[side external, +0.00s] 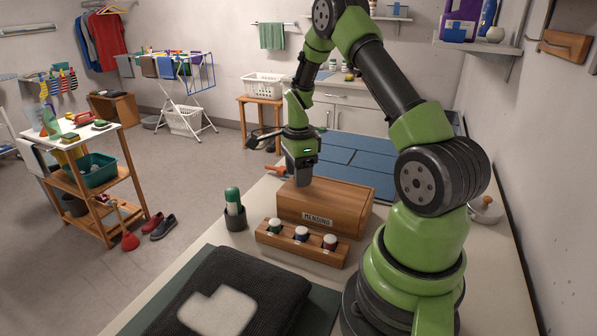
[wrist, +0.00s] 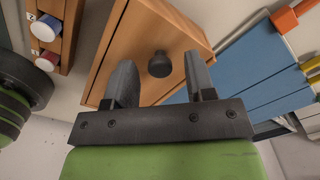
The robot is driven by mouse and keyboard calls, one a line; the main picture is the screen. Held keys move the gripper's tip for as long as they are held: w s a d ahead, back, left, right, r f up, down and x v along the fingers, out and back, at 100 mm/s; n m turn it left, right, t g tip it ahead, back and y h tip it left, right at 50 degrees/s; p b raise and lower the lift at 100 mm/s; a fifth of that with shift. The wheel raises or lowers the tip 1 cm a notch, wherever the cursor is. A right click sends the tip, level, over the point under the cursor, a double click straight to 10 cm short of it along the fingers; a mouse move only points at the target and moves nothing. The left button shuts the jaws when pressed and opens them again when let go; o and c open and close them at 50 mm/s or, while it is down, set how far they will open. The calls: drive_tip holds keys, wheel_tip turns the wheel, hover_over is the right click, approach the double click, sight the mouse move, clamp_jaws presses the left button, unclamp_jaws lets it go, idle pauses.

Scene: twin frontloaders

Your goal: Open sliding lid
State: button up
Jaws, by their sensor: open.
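A wooden box labelled "MENDING" (side external: 325,205) stands on the counter behind a small spool rack. Its wooden lid (wrist: 150,28) fills the upper middle of the wrist view and carries a dark round knob (wrist: 159,65). My gripper (side external: 303,182) is over the box's left end in the side view, pointing down. In the wrist view my gripper (wrist: 160,72) is open, with the knob showing between its two fingers. I cannot tell whether either finger touches the knob. The knob is hidden behind my gripper in the side view. The lid looks closed.
A wooden rack (side external: 300,242) with three spools stands close in front of the box. Folded dark cloth (side external: 235,295) lies nearer. Blue panels (side external: 350,160) lie behind the box.

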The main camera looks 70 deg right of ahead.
clamp_jaws()
drive_tip(key=w, duration=1.1)
drive_tip(key=shift+w, duration=0.35)
unclamp_jaws()
wheel_tip(320, 180, up, 10)
idle(0.5)
